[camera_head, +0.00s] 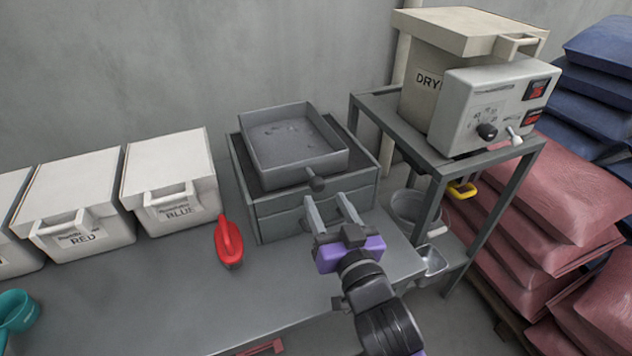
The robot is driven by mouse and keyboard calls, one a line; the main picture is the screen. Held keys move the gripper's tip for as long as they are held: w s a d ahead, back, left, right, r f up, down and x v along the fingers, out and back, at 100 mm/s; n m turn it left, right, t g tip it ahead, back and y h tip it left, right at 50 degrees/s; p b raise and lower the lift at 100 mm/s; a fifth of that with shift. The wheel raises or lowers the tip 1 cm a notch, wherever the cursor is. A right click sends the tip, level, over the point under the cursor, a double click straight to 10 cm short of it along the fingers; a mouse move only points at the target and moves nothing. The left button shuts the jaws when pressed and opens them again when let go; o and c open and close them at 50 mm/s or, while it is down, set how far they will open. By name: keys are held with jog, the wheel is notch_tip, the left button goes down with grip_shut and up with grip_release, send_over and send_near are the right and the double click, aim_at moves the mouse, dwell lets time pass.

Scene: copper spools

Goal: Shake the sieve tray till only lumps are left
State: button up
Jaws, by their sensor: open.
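The sieve tray (293,176) is a shallow grey square tray on top of a darker grey box (315,208), which stands on the bench. Some darker bits lie on the tray's floor; I cannot tell lumps from fine material.
Left of the box are a red scoop (229,242) and white lidded bins (172,182). A teal scoop (14,312) lies at far left. To the right, a dryer (484,102) stands on a metal stand (384,118), beside stacked sacks (530,200). The bench front (190,305) is clear.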

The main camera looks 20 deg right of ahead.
aim_at(319, 189)
jog(key=w, duration=0.5)
jog(key=w+p, duration=0.1)
jog(key=w, duration=0.1)
jog(key=shift+w+d, duration=0.15)
jog(key=shift+d, duration=0.15)
grip_shut()
dwell(1.1)
